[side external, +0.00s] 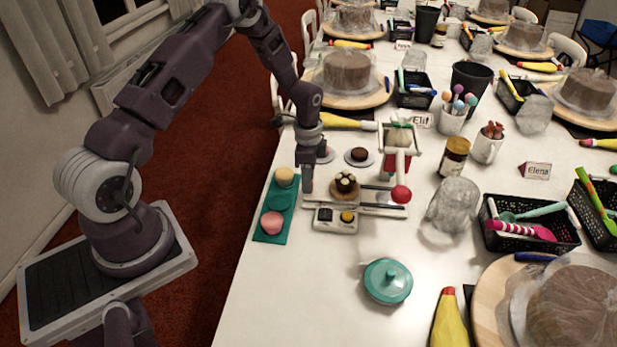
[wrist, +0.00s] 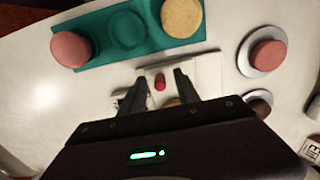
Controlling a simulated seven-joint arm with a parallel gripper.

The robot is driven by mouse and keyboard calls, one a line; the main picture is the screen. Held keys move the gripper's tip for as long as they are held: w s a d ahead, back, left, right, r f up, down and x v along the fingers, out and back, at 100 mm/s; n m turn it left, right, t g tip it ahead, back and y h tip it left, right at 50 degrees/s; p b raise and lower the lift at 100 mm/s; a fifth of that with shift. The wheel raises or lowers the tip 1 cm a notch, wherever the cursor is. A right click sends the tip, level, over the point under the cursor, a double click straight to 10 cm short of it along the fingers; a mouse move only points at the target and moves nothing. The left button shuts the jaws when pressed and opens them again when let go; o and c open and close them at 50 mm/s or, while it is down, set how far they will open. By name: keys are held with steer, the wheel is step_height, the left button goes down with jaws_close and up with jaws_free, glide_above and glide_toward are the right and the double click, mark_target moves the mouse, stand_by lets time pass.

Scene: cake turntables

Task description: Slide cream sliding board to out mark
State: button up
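The cream sliding board (side external: 378,207) lies flat on the white table under a small press with a red ball handle (side external: 401,194). A small chocolate-topped cake (side external: 345,187) stands over it. In the wrist view the pale board (wrist: 207,72) shows partly behind my fingers, with a small red knob (wrist: 160,82) at its near end. My gripper (side external: 307,188) points down at the board's left end. In the wrist view my gripper (wrist: 159,76) is open, with the red knob between its fingers and gaps on both sides. I cannot make out the out mark.
A teal tray (side external: 272,224) with a yellow and a pink round cake lies left of the board. A small box with a yellow button (side external: 347,217) sits in front. A teal lidded dish (side external: 388,281) stands nearer. Small plates (side external: 359,157) stand behind. Table between tray and dish is clear.

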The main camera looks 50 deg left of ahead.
steer(key=shift+r, duration=0.1)
step_height(320, 180, up, 7)
steer(key=shift+d+f, duration=0.1)
stand_by(0.4)
steer(key=s+d+r+n+t, duration=0.1)
steer(key=s+d+r, duration=0.2)
steer(key=r, duration=0.4)
steer(key=s+d+r+n+t+y, duration=0.1)
steer(key=s+d+r+n, duration=0.15)
steer(key=r, duration=0.45)
steer(key=s+d+r+n+t, duration=0.1)
steer(key=s+d+r, duration=0.25)
steer(key=r, duration=0.45)
steer(key=s+d+r+n+t, duration=0.1)
steer(key=s+d+r+n, duration=0.1)
steer(key=s, duration=0.7)
steer(key=s+d+r+n+t+h, duration=0.1)
steer(key=s+d+r+n, duration=0.1)
steer(key=s, duration=0.7)
steer(key=shift+d+t, duration=0.3)
steer(key=shift+d, duration=0.1)
steer(key=shift+n, duration=0.25)
